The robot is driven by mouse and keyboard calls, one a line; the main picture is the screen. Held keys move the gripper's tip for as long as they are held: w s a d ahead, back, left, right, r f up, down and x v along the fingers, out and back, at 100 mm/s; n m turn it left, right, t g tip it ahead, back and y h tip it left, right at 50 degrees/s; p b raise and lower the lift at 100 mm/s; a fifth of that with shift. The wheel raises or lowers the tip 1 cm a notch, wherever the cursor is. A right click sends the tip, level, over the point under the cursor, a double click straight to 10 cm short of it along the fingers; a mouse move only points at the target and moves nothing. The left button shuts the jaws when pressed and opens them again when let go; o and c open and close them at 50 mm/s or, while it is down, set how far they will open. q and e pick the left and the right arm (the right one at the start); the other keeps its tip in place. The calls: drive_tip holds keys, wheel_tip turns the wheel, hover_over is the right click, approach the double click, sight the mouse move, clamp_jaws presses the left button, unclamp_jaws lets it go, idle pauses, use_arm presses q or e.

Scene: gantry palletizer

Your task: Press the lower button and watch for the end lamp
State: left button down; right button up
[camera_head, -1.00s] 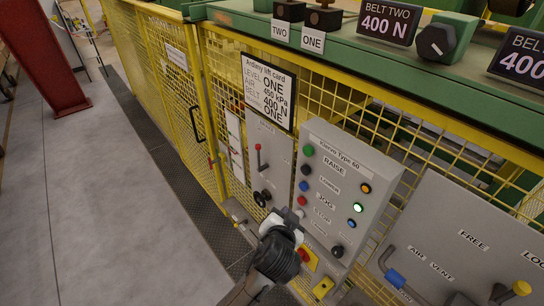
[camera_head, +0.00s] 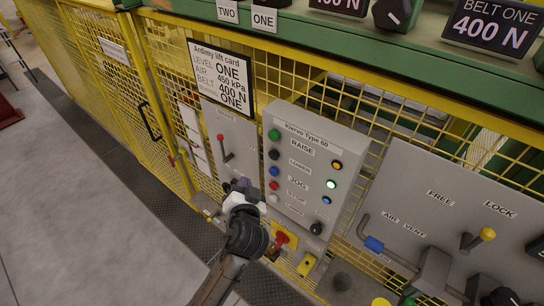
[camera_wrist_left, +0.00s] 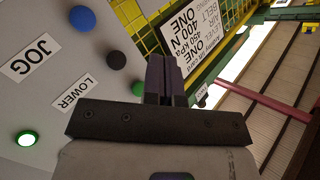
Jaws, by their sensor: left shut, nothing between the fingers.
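The grey "Klervo Type 60" control box (camera_head: 325,140) has a left column of buttons: green, black, blue, red and white. The black button (camera_head: 274,154) is by the LOWER label (camera_head: 299,168); it also shows in the left wrist view (camera_wrist_left: 116,60). On the right sit an amber lamp (camera_head: 337,165), a brightly lit green lamp (camera_head: 331,184) and a blue one (camera_head: 326,201). My left gripper (camera_head: 243,186) is shut and empty, left of the lower buttons. In the left wrist view its closed fingers (camera_wrist_left: 164,60) appear beside the black button, apart from it in the picture. Contact is not visible.
A lift card (camera_head: 220,78) hangs on the yellow mesh fence above a red-knobbed lever (camera_head: 221,138). A red knob (camera_head: 281,238) sits below the box. A valve panel (camera_head: 440,210) stands to the right. Open grey floor (camera_head: 70,220) lies left.

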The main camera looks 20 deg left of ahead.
sight(273, 155)
use_arm(q)
drive_tip(key=w+d+b, duration=0.3)
drive_tip(key=w, duration=0.5)
idle(1.0)
idle(0.8)
drive_tip(key=shift+w+d+b, duration=0.1)
drive_tip(key=shift+b, duration=0.2)
drive_tip(key=shift+w+d, duration=0.1)
drive_tip(key=shift+w, duration=0.15)
drive_tip(key=shift+w, duration=0.15)
idle(0.8)
